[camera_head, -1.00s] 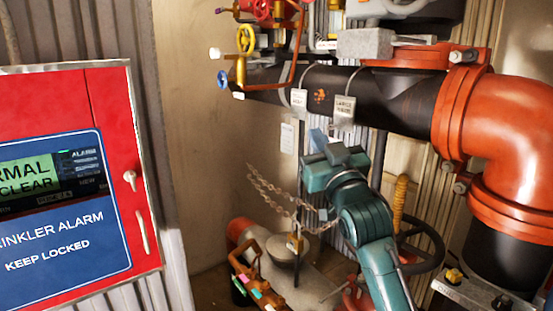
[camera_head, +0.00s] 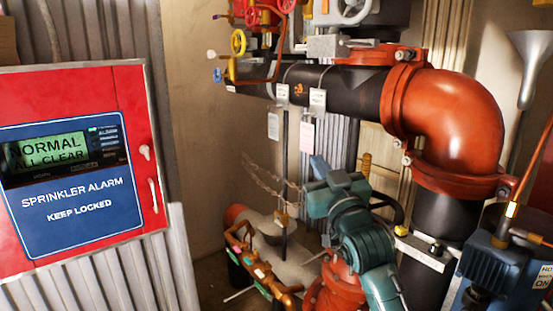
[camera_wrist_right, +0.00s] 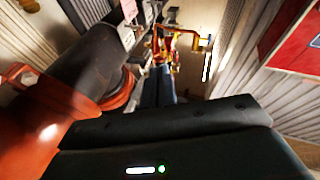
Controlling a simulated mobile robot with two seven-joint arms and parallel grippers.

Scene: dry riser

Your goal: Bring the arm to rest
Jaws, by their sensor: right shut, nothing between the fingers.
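My right arm, in teal, rises from the bottom of the head view. Its gripper (camera_head: 318,166) points up and away, below the black pipe and in front of the corrugated wall. In the right wrist view the dark fingers (camera_wrist_right: 158,86) are together with nothing between them. The gripper appears apart from the pipework. My left gripper is not in view.
A red sprinkler alarm cabinet (camera_head: 145,110) reading NORMAL ALL CLEAR stands at left. A black pipe (camera_head: 350,95) joins an orange elbow (camera_head: 460,115) at right. Chains (camera_head: 268,178) hang left of my gripper. A blue motor (camera_head: 500,260) stands at lower right.

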